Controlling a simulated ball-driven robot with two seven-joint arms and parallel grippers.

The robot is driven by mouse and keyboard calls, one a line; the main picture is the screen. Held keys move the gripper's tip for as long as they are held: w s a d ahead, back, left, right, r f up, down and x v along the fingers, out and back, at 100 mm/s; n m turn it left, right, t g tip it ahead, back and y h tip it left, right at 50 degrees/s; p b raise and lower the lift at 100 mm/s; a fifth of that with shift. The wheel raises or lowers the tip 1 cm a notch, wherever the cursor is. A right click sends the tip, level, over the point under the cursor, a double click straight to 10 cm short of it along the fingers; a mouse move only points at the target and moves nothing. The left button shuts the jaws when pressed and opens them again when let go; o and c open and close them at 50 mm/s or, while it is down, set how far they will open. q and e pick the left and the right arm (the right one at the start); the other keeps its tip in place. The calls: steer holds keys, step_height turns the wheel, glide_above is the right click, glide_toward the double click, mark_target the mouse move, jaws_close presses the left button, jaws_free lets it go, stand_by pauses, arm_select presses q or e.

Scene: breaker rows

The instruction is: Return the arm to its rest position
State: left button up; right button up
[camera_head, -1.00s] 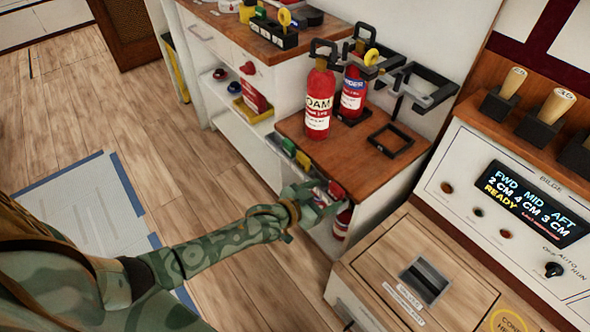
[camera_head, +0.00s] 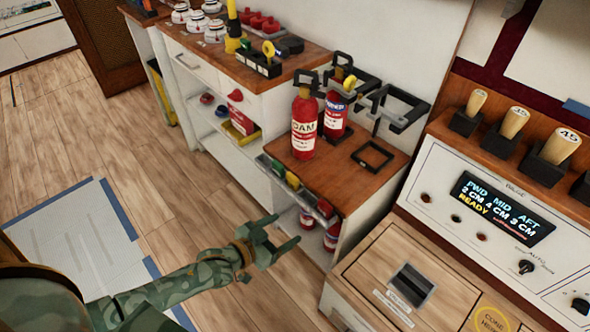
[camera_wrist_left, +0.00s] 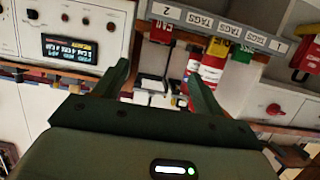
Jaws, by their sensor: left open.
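My left arm comes in from the lower left of the head view in green camouflage. Its gripper (camera_head: 274,248) is open and empty, held over the wooden floor in front of the low cabinet. The left wrist view also shows its two dark green fingers (camera_wrist_left: 160,85) apart, with nothing between them. Beyond them are a grey rail with tag labels (camera_wrist_left: 222,27) and a red extinguisher (camera_wrist_left: 210,72). My right gripper is not in view.
The low cabinet's wooden top (camera_head: 345,185) carries a red foam extinguisher (camera_head: 304,125), a second red extinguisher (camera_head: 335,113) and black brackets. A console with a lit display (camera_head: 503,208) stands at the right. The floor (camera_head: 190,190) left of the cabinet is clear.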

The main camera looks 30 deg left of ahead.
arm_select(q)
steer(key=s+a+f+g+y+p, duration=0.1)
steer(key=s+a+f+g+y, duration=0.2)
steer(key=s+f, duration=0.55)
steer(key=s+a+f+g+y+p, duration=0.1)
steer(key=s+a+f+g, duration=0.35)
steer(key=s+f, duration=0.4)
steer(key=s+d+f+g+p, duration=0.1)
steer(key=s+d+f+g, duration=0.2)
steer(key=s, duration=1.1)
steer(key=s+d+f+g+y+p, duration=0.1)
steer(key=s+d+f+g+p, duration=0.1)
steer(key=s, duration=1.3)
steer(key=shift+s+d+f+g+p, duration=0.35)
steer(key=shift+f+g, duration=0.3)
steer(key=shift+f, duration=0.25)
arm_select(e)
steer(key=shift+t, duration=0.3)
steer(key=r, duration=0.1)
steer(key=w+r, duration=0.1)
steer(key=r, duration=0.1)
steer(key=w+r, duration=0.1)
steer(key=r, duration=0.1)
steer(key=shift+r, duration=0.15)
